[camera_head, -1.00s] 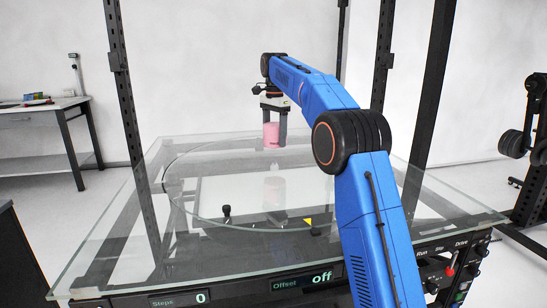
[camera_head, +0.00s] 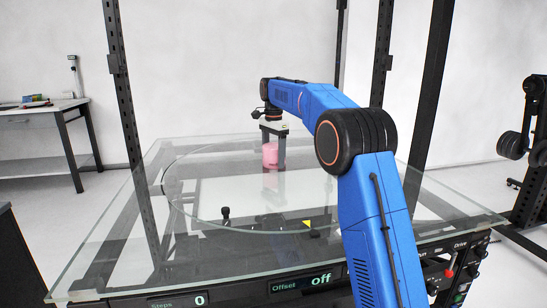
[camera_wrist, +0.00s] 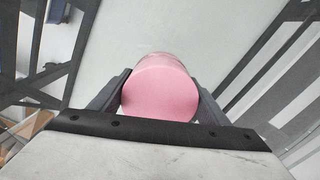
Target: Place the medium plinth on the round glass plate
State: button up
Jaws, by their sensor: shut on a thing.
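The medium plinth (camera_head: 270,155) is a pink cylinder, upright between the fingers of my gripper (camera_head: 273,162). In the wrist view the pink plinth (camera_wrist: 161,93) fills the space between both fingers, and my gripper (camera_wrist: 160,100) is shut on it. The round glass plate (camera_head: 215,205) is a clear disc on the glass-topped table. The plinth is over the far part of the plate, with its reflection right below it. I cannot tell whether its base touches the glass.
A small black knob (camera_head: 226,214) and a yellow marker (camera_head: 307,223) are at the plate's near side. Dark upright posts (camera_head: 123,120) frame the table. The control panel (camera_head: 455,272) is at the front right. The middle of the plate is clear.

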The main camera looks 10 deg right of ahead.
jog(key=o, duration=1.2)
notch_tip(320, 180, up, 12)
jog(key=shift+r, duration=0.1)
